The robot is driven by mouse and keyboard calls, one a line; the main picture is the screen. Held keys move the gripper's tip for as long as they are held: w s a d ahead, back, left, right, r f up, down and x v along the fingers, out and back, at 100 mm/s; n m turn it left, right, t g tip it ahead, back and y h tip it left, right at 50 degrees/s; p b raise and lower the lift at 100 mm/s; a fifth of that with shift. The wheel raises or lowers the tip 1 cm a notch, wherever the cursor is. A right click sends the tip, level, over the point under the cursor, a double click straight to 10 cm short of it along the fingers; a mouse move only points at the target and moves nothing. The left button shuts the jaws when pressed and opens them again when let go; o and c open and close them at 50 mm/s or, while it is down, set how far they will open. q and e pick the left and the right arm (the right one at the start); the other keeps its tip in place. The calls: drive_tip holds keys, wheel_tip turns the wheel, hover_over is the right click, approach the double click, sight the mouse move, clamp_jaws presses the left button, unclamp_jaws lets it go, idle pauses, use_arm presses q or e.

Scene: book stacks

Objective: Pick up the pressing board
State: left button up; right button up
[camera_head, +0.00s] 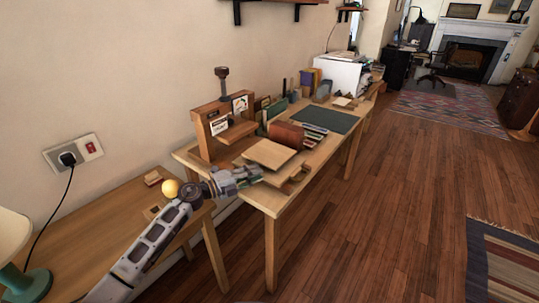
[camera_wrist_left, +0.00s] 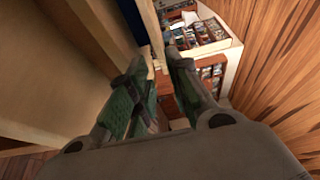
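The pressing board looks to be the flat, pale wooden board (camera_head: 269,153) near the front end of the long table. My left gripper (camera_head: 258,173) is close to its near left edge, low by the table's end. Whether they touch is hidden. In the left wrist view the two green-padded fingers (camera_wrist_left: 156,85) stand apart with a gap between them, and no held thing shows clearly. A large pale wooden surface (camera_wrist_left: 45,60) fills the left of that view; I cannot tell whether it is the board. My right gripper is not in view.
A wooden press (camera_head: 205,125) stands behind the board by the wall. A reddish-brown block (camera_head: 286,134) and a dark green mat (camera_head: 325,119) lie beyond it. A lower side table (camera_head: 95,235) with a yellow ball (camera_head: 170,188) is at left. The floor at right is open.

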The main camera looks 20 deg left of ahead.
sight(268, 167)
use_arm(q)
drive_tip(key=shift+w+d, duration=0.45)
drive_tip(key=shift+w, duration=0.05)
drive_tip(key=shift+w+d, duration=0.15)
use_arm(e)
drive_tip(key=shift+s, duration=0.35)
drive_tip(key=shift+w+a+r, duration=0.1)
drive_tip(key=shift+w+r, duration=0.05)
use_arm(q)
drive_tip(key=shift+w+d, duration=0.15)
drive_tip(key=shift+w, duration=0.05)
drive_tip(key=shift+b+x, duration=0.4)
drive_tip(key=shift+x, duration=0.9)
drive_tip(key=shift+w+d, duration=0.2)
drive_tip(key=shift+w, duration=0.15)
drive_tip(key=shift+w+d+r, duration=0.1)
drive_tip(key=shift+w+d, duration=0.3)
drive_tip(key=shift+w, duration=0.05)
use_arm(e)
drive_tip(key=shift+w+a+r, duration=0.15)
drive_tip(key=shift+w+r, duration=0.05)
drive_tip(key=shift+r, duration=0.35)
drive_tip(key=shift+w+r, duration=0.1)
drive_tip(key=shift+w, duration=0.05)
